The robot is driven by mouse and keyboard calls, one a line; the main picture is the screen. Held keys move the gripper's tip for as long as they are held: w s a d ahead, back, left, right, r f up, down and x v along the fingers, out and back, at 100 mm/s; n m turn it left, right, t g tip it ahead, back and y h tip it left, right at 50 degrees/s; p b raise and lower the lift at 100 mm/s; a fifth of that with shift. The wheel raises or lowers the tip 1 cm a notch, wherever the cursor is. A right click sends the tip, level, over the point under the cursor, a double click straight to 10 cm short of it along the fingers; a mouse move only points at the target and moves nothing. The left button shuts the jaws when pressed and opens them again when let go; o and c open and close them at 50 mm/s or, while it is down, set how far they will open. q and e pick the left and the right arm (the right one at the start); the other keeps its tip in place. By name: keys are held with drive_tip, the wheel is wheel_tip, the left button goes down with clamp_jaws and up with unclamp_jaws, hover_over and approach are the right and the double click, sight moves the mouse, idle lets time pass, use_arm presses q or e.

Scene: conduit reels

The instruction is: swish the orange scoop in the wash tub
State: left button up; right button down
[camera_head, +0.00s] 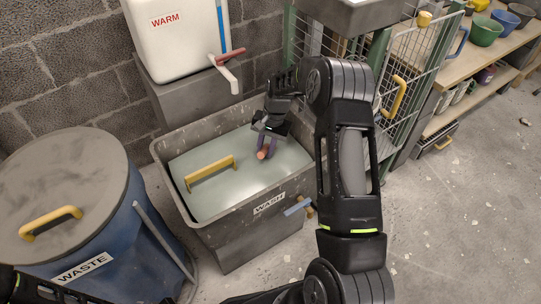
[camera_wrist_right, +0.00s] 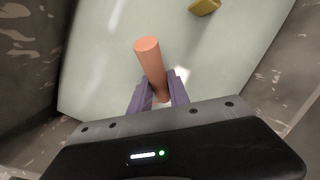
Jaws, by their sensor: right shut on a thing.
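My right gripper (camera_head: 266,146) is over the right part of the tub, pointing down. Its purple fingers (camera_wrist_right: 158,96) are shut on the orange scoop (camera_wrist_right: 149,62). In the head view only a small piece of the scoop (camera_head: 263,154) shows at the fingertips. In the wrist view an orange cylindrical part stands out beyond the fingers; the rest of the scoop is hidden. My left gripper is not in view.
A yellow handle (camera_head: 210,172) spans the left part of the tub. A blue WASTE drum (camera_head: 110,245) with a grey lid (camera_head: 70,180) stands at left. A white WARM tank (camera_head: 180,50) is behind the tub. A wire cage (camera_head: 400,80) and a shelf of bowls (camera_head: 487,30) are at right.

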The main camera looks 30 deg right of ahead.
sight(272, 156)
drive_tip(key=shift+s+r, duration=0.1)
drive_tip(key=shift+s, duration=0.45)
drive_tip(key=s+p, duration=0.2)
drive_tip(key=s, duration=0.4)
drive_tip(key=shift+s, duration=0.2)
drive_tip(key=shift+a, duration=0.1)
drive_tip(key=w, duration=0.3)
drive_tip(key=shift+w+b, duration=0.35)
drive_tip(key=shift+b, duration=0.05)
